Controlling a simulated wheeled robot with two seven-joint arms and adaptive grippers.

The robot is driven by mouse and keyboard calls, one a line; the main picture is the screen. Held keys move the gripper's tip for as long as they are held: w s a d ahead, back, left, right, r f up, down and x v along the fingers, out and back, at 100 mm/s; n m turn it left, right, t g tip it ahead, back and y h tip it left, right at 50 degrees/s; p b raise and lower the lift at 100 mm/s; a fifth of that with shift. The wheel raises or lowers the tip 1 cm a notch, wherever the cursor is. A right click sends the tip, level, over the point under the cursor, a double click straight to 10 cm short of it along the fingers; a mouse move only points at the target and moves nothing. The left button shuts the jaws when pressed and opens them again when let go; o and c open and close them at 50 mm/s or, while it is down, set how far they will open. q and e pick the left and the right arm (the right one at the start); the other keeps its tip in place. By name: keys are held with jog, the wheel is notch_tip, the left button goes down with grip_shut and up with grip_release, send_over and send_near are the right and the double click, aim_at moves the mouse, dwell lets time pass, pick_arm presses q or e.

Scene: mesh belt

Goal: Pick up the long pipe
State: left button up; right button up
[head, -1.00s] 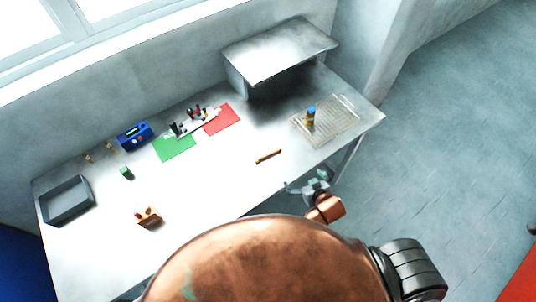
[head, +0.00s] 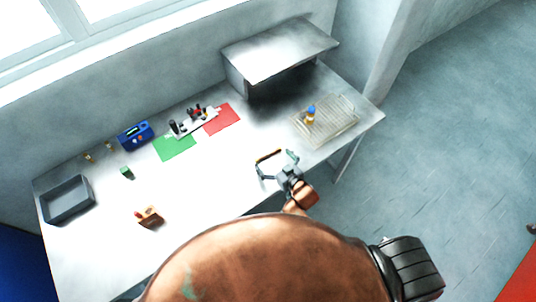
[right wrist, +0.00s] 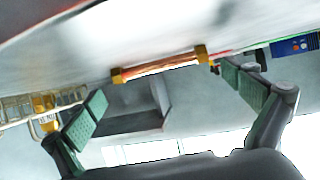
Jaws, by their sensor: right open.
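The long pipe (head: 268,155) is a thin copper rod with yellow-brown ends, lying on the grey table (head: 225,185) near its front edge. My right gripper (head: 275,166) is open at the pipe, its two fingers spread towards the pipe's two ends. In the right wrist view the pipe (right wrist: 160,65) lies crosswise beyond and between the open fingers (right wrist: 165,95), and I see no contact. My left gripper is not in view.
A mesh tray (head: 338,127) with a blue-topped yellow bottle (head: 310,114) stands to the right. A raised metal shelf (head: 280,50) is at the back.

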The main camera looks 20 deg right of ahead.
aim_at(268, 154)
jog(key=shift+x, duration=1.4)
jog(key=shift+c, duration=0.4)
jog(key=c, duration=0.8)
jog(key=shift+r, duration=0.1)
jog(key=shift+c, duration=0.3)
jog(key=shift+r, duration=0.1)
